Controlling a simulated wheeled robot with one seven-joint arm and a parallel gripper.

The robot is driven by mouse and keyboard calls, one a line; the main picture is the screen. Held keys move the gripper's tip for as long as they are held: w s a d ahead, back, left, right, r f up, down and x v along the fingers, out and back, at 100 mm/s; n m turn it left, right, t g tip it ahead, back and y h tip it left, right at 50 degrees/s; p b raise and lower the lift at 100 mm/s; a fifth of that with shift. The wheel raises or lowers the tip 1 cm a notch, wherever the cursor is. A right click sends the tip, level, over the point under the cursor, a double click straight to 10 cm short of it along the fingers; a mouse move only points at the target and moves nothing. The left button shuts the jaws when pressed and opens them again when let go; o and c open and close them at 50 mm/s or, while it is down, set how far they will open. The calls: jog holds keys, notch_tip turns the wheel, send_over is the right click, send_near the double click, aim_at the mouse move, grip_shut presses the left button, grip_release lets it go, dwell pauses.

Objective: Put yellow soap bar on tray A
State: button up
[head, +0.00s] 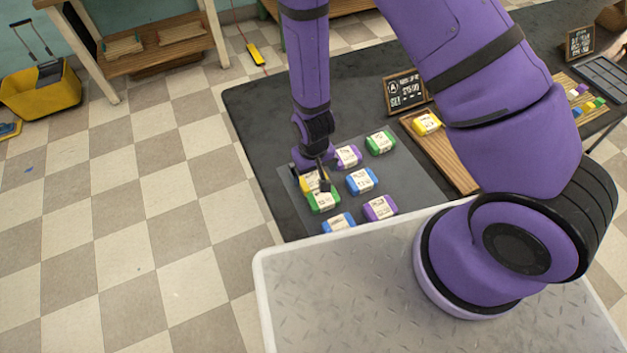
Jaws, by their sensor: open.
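A yellow soap bar (307,182) with a pale label lies on the grey mat (408,193), partly hidden by my gripper. My gripper (311,182) is open and points down at this bar; I cannot tell whether its fingers touch it. A wooden tray (452,162) stands to the right of the mat, beside a small black sign (405,92) marked A. Another yellow soap bar (427,123) rests at the far end of that tray. My arm hides part of the tray's right side.
Close to my gripper are a green soap (323,200), a purple soap (348,157) and a blue soap (361,181). More soaps lie on the mat. A second board (590,103) with small soaps and another sign (579,43) stand farther right on the dark table (262,135).

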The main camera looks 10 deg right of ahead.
aim_at(314, 178)
jog(key=shift+f, duration=1.85)
jog(key=c, duration=0.9)
jog(key=shift+o, duration=0.2)
jog(key=shift+r, duration=0.15)
